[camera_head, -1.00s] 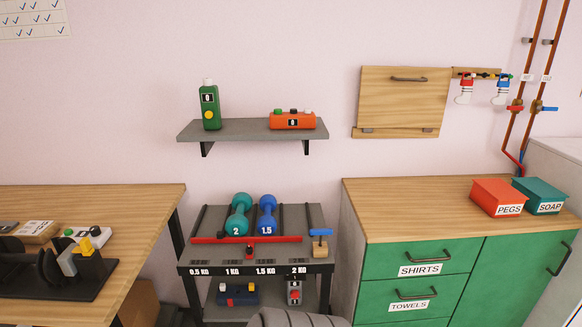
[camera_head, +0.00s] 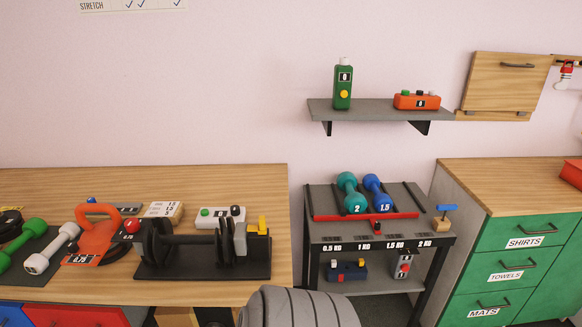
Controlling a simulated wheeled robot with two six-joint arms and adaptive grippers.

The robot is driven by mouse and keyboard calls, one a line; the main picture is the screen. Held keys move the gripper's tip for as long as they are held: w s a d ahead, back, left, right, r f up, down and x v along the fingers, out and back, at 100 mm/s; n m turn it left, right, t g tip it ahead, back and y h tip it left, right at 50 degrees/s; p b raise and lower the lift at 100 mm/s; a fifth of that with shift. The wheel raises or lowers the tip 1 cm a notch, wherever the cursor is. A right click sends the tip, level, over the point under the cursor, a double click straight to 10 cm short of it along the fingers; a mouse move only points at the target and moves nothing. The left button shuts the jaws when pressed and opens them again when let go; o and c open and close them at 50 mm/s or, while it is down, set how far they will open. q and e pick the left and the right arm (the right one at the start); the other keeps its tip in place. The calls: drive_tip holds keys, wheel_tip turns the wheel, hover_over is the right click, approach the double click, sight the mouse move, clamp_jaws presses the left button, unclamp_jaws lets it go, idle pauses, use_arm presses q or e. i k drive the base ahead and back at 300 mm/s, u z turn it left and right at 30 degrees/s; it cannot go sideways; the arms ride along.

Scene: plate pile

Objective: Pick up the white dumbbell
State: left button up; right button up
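The white dumbbell (camera_head: 51,248) lies on the wooden table at the left, on a dark mat. It lies at a slant between a green dumbbell (camera_head: 22,246) and an orange kettlebell-shaped weight (camera_head: 93,236). Its whole length appears visible. Neither of my grippers shows in the head view, so I cannot see their state or where they are relative to the dumbbell.
A plate-loaded bar on a black stand (camera_head: 203,262) is right of the kettlebell. A grey rolled object (camera_head: 298,308) is at the bottom centre. A rack (camera_head: 325,232) holds teal (camera_head: 349,191) and blue (camera_head: 377,192) dumbbells. Green drawers (camera_head: 520,243) stand at the right.

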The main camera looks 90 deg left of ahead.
sight(36, 264)
drive_tip(key=k, duration=1.45)
drive_tip(key=u, duration=2.3)
